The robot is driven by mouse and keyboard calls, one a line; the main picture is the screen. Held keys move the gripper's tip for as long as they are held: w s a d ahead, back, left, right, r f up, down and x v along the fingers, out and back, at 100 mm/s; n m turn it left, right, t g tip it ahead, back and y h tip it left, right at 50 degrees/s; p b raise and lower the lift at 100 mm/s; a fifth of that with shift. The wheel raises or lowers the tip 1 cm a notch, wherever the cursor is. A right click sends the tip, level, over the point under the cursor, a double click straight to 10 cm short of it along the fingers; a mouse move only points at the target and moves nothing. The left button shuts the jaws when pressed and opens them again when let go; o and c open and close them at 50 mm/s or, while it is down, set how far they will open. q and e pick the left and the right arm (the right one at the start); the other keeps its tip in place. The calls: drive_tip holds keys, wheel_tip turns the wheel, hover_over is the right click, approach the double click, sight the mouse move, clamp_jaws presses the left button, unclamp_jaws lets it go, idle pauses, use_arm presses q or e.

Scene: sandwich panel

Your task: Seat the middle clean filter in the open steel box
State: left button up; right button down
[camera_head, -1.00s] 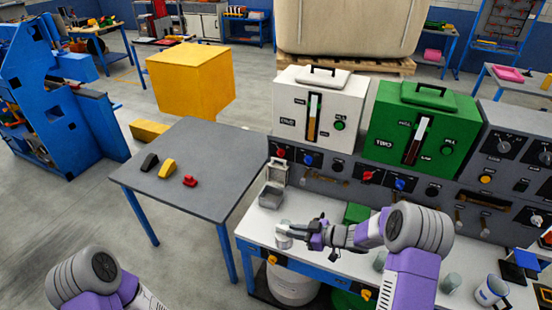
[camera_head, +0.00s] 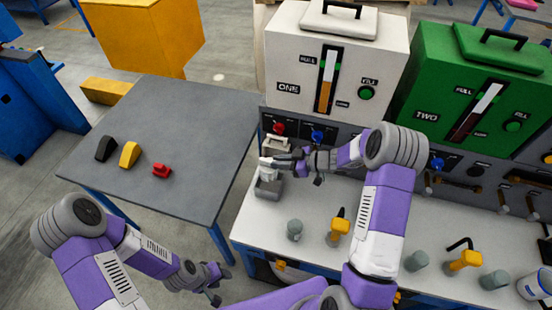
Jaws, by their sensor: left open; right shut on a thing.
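The open steel box (camera_head: 268,188) is a small grey box at the bench's left end, its raised lid (camera_head: 276,144) behind it. My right gripper (camera_head: 279,163) is shut on a pale filter (camera_head: 266,170) and holds it upright at the box's mouth. The filter's lower end is hidden by the box wall, so I cannot tell how deep it sits. My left gripper (camera_head: 213,283) is open and empty, low in front of the bench, left of its front edge.
Grey-green cylinders stand on the bench (camera_head: 256,221), one at front left (camera_head: 294,230), others farther right (camera_head: 416,261). Yellow valves with black handles (camera_head: 339,229) are among them. A grey table (camera_head: 190,130) at left carries black, yellow and red pieces. White and green machines stand behind.

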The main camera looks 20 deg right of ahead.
use_arm(q)
wheel_tip(320, 180, down, 8)
drive_tip(key=b, duration=0.7)
drive_tip(key=shift+w+b, duration=0.25)
drive_tip(key=shift+b, duration=0.1)
use_arm(e)
wheel_tip(320, 180, down, 9)
drive_tip(key=shift+w+f, duration=0.15)
drive_tip(key=shift+w, duration=0.1)
use_arm(q)
drive_tip(key=shift+r, duration=0.15)
use_arm(e)
drive_tip(key=shift+s+d, duration=0.1)
use_arm(q)
drive_tip(key=shift+f, duration=0.2)
use_arm(e)
drive_tip(key=shift+f, duration=0.4)
drive_tip(key=c, duration=1)
unclamp_jaws()
use_arm(q)
drive_tip(key=shift+r+p, duration=0.65)
use_arm(e)
drive_tip(key=shift+v, duration=3.8)
